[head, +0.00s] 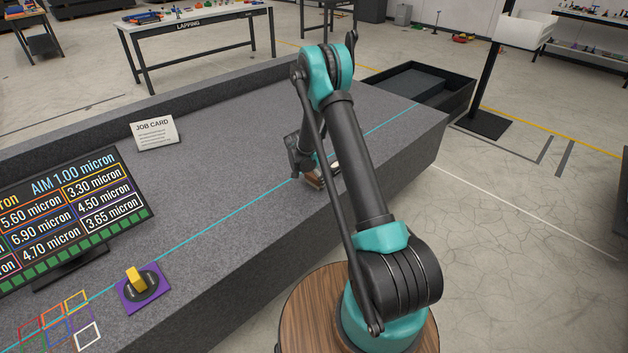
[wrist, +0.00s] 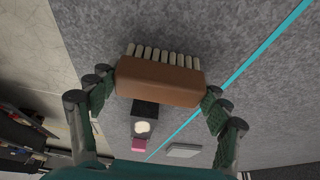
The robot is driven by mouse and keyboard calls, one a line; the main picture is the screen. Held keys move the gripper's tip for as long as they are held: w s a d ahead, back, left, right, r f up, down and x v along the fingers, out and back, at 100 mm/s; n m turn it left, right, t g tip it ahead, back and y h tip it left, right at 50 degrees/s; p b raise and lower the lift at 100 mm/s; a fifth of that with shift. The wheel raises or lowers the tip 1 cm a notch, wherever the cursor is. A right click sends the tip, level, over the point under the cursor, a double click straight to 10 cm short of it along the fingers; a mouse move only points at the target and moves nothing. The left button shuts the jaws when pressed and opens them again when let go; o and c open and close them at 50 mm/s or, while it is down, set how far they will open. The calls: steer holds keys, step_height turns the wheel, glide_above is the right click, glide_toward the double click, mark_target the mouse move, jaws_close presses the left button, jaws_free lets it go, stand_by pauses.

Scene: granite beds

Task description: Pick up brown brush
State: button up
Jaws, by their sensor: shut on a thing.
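The brown brush (wrist: 160,82) has a brown block and a row of pale bristles along its upper edge in the wrist view. My gripper (wrist: 158,84) is shut on it, with a dark green finger pad at each end of the block. In the head view the brush (head: 314,183) shows as a small brown patch beside my gripper (head: 312,170), low at the right part of the granite bed (head: 240,140). My arm hides part of it. I cannot tell whether the brush touches the bed.
A cyan line (head: 235,219) runs along the bed. A job card (head: 154,132), a monitor (head: 75,215) and a yellow knob (head: 135,279) on a purple base stand left. A dark open bin (head: 440,82) lies beyond the right end. In the wrist view, a black square (wrist: 145,108) lies beyond the brush.

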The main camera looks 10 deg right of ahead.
step_height(320, 180, up, 20)
stand_by(0.5)
